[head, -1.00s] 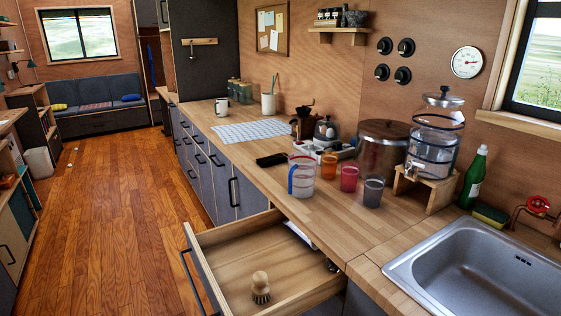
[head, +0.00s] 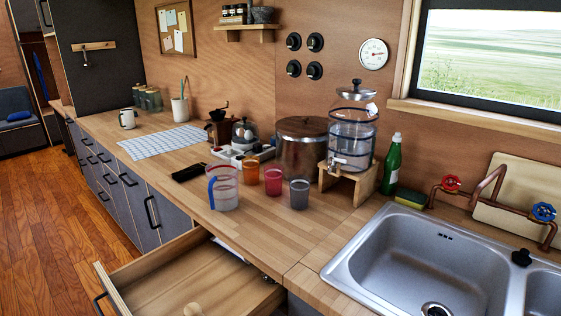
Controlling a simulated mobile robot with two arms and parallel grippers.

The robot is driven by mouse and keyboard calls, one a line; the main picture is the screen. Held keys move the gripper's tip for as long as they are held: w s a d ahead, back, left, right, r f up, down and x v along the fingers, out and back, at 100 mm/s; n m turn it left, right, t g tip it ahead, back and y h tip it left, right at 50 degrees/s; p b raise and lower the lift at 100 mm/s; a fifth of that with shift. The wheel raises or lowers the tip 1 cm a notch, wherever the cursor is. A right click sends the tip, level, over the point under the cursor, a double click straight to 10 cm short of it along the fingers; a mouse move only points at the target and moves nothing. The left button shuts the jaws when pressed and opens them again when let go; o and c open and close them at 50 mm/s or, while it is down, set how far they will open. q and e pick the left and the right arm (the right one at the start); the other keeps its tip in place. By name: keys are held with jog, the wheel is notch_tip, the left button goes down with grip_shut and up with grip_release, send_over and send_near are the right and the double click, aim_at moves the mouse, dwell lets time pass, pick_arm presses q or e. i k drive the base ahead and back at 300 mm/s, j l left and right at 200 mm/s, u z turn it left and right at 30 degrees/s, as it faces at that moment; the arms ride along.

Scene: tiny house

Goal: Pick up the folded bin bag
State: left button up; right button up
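I cannot make out the folded bin bag for certain. A flat black item (head: 188,173) lies on the counter left of the measuring jug; I cannot tell what it is. A flat white item (head: 229,249) shows partly in the back of the open drawer (head: 150,262), the rest hidden under the counter edge. The knob of a wooden brush (head: 193,309) shows in the drawer at the bottom edge of the view. Neither of my grippers is in view.
A clear jug (head: 223,188), orange, red and grey cups (head: 299,194), a steel pot (head: 302,142) and a glass dispenser (head: 352,135) crowd the counter. The sink (head: 420,262) is at right. The drawer juts into the floor space. The counter front near the cups is clear.

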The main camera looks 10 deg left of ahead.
aim_at(191, 171)
jog(key=i+j+z, duration=0.15)
jog(key=j+z, duration=0.25)
jog(key=j, duration=0.35)
jog(key=j+z, duration=0.35)
jog(key=j, duration=0.4)
jog(key=j+z, duration=0.4)
jog(key=j, duration=0.35)
jog(key=k+j+z, duration=0.15)
jog(key=j+z, duration=0.2)
jog(key=j, duration=0.4)
